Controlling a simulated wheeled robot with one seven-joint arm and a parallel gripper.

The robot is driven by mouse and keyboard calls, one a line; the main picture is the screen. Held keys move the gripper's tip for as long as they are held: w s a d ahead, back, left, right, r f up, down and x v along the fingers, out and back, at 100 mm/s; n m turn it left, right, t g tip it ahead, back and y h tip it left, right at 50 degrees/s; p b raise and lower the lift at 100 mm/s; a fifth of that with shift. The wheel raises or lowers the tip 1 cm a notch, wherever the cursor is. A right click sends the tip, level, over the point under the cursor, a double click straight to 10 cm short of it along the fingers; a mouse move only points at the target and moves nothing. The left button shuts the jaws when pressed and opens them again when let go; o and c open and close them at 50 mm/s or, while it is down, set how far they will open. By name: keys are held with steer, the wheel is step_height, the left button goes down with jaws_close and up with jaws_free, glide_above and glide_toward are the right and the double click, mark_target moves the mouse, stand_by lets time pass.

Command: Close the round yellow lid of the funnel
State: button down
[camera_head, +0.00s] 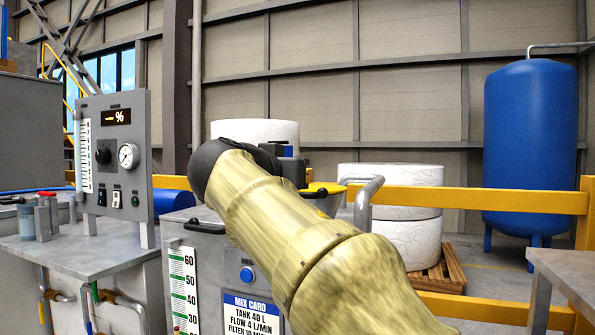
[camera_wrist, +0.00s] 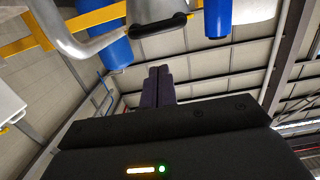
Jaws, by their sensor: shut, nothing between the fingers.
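The yellow lid (camera_head: 327,187) shows in the head view only as a thin yellow rim behind my arm, left of a bent grey pipe. My arm hides most of it and the funnel, so I cannot tell the lid's angle. My gripper (camera_wrist: 158,72) shows in the wrist view with its dark fingers together and nothing between them. A grey body with a black handle (camera_wrist: 158,28) is beyond the fingertips, apart from them; I cannot tell if it is the funnel.
The bent grey pipe (camera_head: 366,200) stands close to the lid and also shows in the wrist view (camera_wrist: 75,42). A yellow rail (camera_head: 480,201) runs behind. A grey panel with a gauge (camera_head: 115,155) is at left. A blue tank (camera_head: 530,145) stands at back right.

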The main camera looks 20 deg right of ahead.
steer(key=v, duration=0.2)
steer(key=f+v, duration=0.1)
steer(key=v, duration=0.2)
steer(key=shift+s+a+f, duration=0.1)
steer(key=shift+s+a, duration=0.15)
steer(key=shift+p, duration=0.3)
steer(key=w+a+f+n+g+y+p, duration=0.1)
steer(key=w+f+n+g+y+p, duration=0.2)
steer(key=f, duration=0.6)
steer(key=a+f+n+g+y+p, duration=0.1)
steer(key=f+n+y+p, duration=0.3)
steer(key=f, duration=0.5)
steer(key=s+a+f+n+g+y+p, duration=0.25)
steer(key=s+f+g+y+p, duration=0.25)
steer(key=s+f+p, duration=0.85)
steer(key=w+p+v, duration=0.3)
steer(key=p+v, duration=1.3)
steer(key=p, duration=0.1)
steer(key=w+d+r+p+v, duration=0.1)
steer(key=w+p+v, duration=0.1)
steer(key=p+v, duration=1.5)
steer(key=shift+w+a+r+p, duration=0.3)
steer(key=shift+w+r+p, duration=0.1)
steer(key=shift+p, duration=0.25)
